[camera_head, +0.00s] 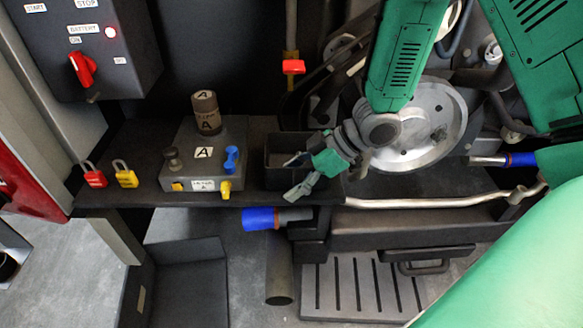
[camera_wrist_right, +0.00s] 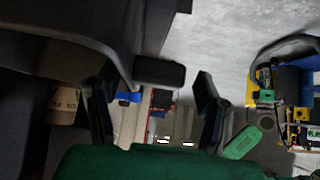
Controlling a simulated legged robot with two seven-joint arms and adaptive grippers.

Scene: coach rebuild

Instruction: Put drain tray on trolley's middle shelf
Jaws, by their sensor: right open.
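My right gripper (camera_head: 290,177) is open over the front edge of the dark bench, beside a small black open box (camera_head: 273,151). In the right wrist view its two dark fingers (camera_wrist_right: 155,105) are spread, with nothing held between them. A dark shallow open tray (camera_head: 185,285) lies low at the lower left, apart from the gripper. A grey slotted panel (camera_head: 359,287) lies low at the bottom centre. I cannot tell for certain which of these is the drain tray. No trolley shelf can be made out clearly. My left gripper is not in view.
A grey block (camera_head: 203,155) with labels and knobs stands on the bench near red (camera_head: 95,175) and yellow (camera_head: 125,175) padlocks. A large metal disc (camera_head: 425,115) is behind my right arm. A silver pipe (camera_head: 435,202) and blue-ended pipe (camera_head: 262,218) are near the bench front.

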